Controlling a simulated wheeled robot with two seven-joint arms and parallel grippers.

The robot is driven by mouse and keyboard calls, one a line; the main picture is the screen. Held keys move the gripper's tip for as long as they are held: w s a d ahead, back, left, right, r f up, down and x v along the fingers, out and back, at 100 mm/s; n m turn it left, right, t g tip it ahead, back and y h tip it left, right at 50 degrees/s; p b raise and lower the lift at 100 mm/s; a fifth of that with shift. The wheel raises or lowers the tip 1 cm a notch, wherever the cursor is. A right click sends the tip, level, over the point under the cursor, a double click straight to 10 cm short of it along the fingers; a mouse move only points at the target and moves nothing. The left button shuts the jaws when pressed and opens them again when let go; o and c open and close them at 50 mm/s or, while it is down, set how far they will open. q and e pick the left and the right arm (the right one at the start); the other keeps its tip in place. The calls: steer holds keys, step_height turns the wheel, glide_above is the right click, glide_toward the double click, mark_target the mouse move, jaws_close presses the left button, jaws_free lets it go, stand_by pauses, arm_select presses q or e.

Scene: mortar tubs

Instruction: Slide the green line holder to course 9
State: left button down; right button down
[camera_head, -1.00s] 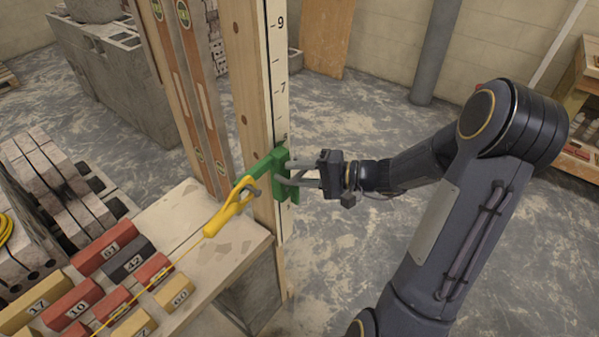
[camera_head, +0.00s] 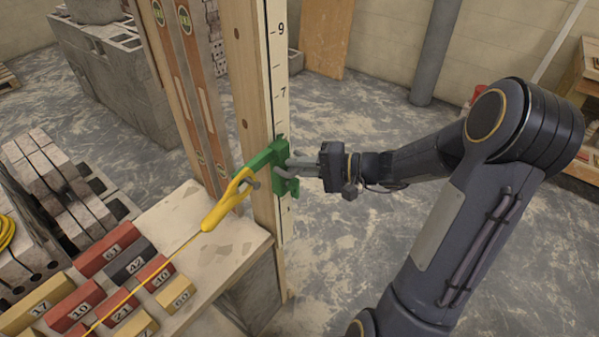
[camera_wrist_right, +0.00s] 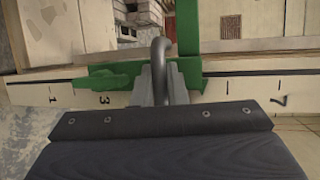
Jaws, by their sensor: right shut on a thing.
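The green line holder (camera_head: 268,163) sits around the wooden post with the numbered scale (camera_head: 279,75), below the 7 mark. In the head view the 9 shows near the top of the scale. My right gripper (camera_head: 287,166) is shut on the holder's grey handle from the right. In the right wrist view the green holder (camera_wrist_right: 187,50) and the grey handle (camera_wrist_right: 161,55) show between the fingers (camera_wrist_right: 160,85), with marks 1, 3 and 7 on the scale. A yellow line piece (camera_head: 226,205) hangs from the holder's arm. My left gripper is not in view.
A bench (camera_head: 200,225) below the holder bears several numbered red, yellow and dark blocks. Spirit levels (camera_head: 195,80) stand behind the post. Grey blocks (camera_head: 115,80) are stacked at the back left.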

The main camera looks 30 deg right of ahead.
step_height(320, 180, up, 24)
steer(key=p, duration=0.8)
steer(key=shift+f, duration=0.1)
steer(key=c, duration=1.5)
jaws_free()
steer(key=shift+f, duration=0.1)
steer(key=shift+o, duration=0.2)
steer(key=b+v, duration=0.1)
steer(key=v, duration=0.7)
steer(key=shift+a, duration=0.1)
